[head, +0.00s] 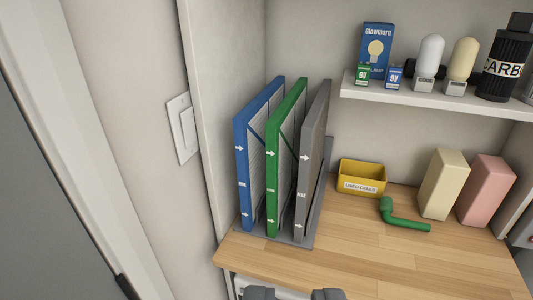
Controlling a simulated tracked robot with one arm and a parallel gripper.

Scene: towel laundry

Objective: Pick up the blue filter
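The blue filter (243,172) stands upright at the left end of a grey rack (314,222) on the wooden counter. It is a thin framed panel with white arrows on its edge. A green filter (272,185) stands just right of it, and a grey filter (304,175) stands right of that. My gripper (294,295) shows only as two dark grey fingertips at the bottom edge, spread apart with nothing seen between them. It is in front of and below the filters, apart from them. The rest of the gripper is out of frame.
A yellow bin (361,179) labelled "used cells", a green bent pipe (404,219), a cream block (443,184) and a pink block (486,190) stand right on the counter. A shelf (440,100) above holds bulbs, batteries and a black canister. A side wall (217,110) rises close left of the blue filter.

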